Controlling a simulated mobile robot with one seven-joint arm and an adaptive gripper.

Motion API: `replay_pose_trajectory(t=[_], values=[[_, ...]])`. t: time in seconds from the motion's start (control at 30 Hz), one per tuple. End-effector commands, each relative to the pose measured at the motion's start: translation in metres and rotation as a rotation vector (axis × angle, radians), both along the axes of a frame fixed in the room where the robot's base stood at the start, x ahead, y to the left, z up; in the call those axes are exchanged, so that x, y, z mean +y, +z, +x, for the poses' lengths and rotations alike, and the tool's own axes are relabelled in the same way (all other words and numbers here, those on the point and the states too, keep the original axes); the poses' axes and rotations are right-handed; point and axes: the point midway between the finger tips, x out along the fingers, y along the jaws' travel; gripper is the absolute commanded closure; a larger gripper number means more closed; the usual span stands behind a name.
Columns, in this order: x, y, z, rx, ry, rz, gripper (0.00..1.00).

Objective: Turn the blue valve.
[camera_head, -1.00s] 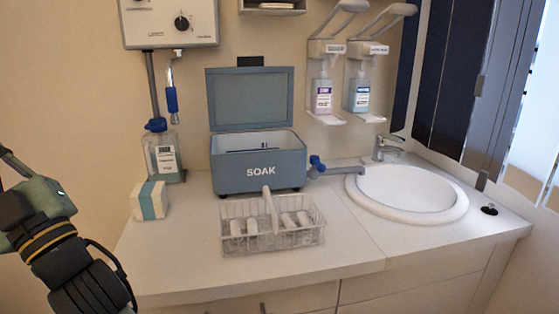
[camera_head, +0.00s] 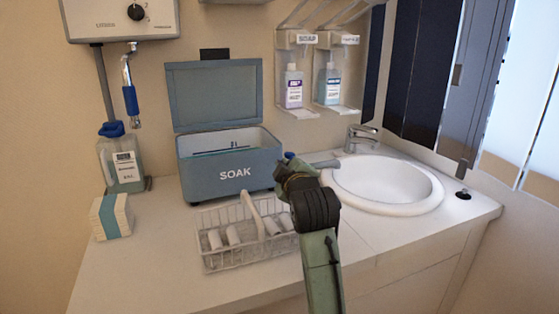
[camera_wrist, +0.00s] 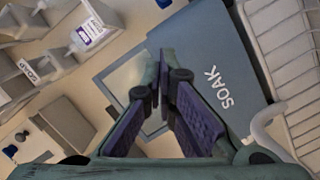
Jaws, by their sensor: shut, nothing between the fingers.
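The blue valve (camera_head: 290,155) is at the right side of the grey-blue SOAK box (camera_head: 225,181), by a grey spout that reaches toward the sink. In the head view only its top shows above my gripper (camera_head: 284,168); the rest is hidden. In the wrist view a small blue piece at the top edge, probably the valve (camera_wrist: 163,3), lies beyond the box and apart from my fingers. My gripper (camera_wrist: 165,78) is shut and empty, in front of the box's right end. Whether it touches the valve cannot be told in the head view.
A wire basket (camera_head: 213,262) with white rolls stands in front of the box, close beside my wrist. The sink (camera_head: 430,200) is to the right, with soap dispensers (camera_head: 292,86) above. A bottle (camera_head: 122,165) and small carton (camera_head: 110,217) are left. The front left counter is clear.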

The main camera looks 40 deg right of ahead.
Motion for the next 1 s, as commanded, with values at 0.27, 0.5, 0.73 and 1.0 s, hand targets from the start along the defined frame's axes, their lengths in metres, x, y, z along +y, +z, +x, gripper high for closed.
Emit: replay_pose_trajectory(t=[0.27, 0.5, 0.73, 1.0], values=[[-0.018, -0.003, 0.041, 0.002, 0.001, 0.002, 1.00], [-0.040, -0.009, 0.087, 0.000, 0.000, 0.001, 1.00], [-0.065, -0.029, 0.081, 0.000, 0.000, 0.002, 1.00], [-0.072, -0.035, 0.079, -0.002, 0.001, 0.000, 1.00]])
